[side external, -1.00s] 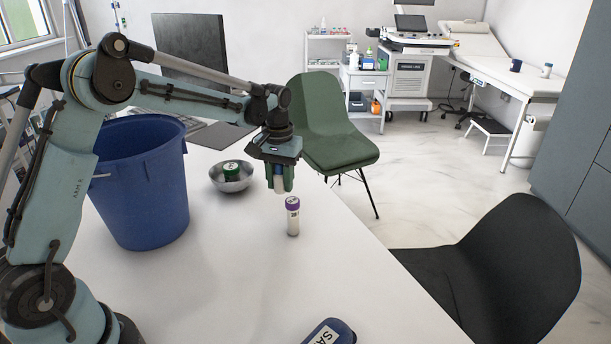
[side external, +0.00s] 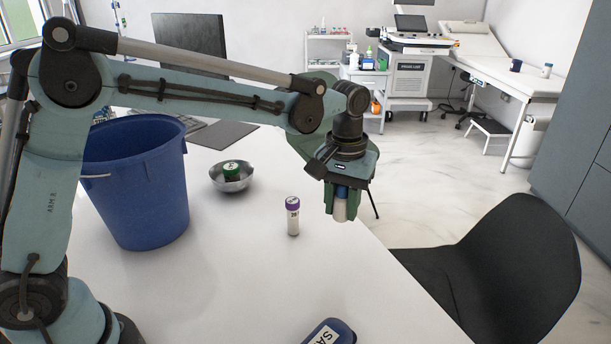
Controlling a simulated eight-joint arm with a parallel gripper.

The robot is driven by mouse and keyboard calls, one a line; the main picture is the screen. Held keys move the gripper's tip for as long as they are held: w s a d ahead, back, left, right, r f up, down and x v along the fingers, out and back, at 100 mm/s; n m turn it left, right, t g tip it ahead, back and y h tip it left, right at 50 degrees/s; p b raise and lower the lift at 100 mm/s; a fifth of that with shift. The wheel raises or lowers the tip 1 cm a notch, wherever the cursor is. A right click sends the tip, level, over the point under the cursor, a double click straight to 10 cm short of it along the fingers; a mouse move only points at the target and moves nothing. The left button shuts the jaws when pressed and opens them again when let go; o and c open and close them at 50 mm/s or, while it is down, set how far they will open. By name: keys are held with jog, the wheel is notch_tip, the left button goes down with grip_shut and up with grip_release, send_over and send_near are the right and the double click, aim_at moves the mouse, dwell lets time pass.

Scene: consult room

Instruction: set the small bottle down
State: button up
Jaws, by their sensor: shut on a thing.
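My gripper (side external: 342,199) is shut on a small white bottle with a blue top (side external: 341,208). The fingers cover part of the bottle, which hangs upright. The gripper is near the right edge of the white table (side external: 240,285); I cannot tell the exact gap beneath the bottle. A small tube-shaped bottle with a purple cap (side external: 293,217) stands upright on the table, left of the gripper and apart from it.
A blue bucket (side external: 140,195) stands at the table's left. A metal bowl (side external: 245,182) holds a green-topped item (side external: 231,170). A dark blue labelled case (side external: 331,333) lies at the front. A black chair (side external: 490,265) stands right of the table. The front middle is clear.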

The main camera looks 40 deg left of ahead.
jog(key=s+d+m, duration=0.2)
jog(key=s+d, duration=0.5)
jog(key=d, duration=0.6)
jog(key=s+d+m, duration=0.1)
jog(key=s+d, duration=0.7)
jog(key=d, duration=0.5)
send_over(430, 340)
notch_tip(430, 340, down, 7)
jog(key=shift+f, duration=1.9)
jog(key=shift+f, duration=0.1)
jog(key=o, duration=1)
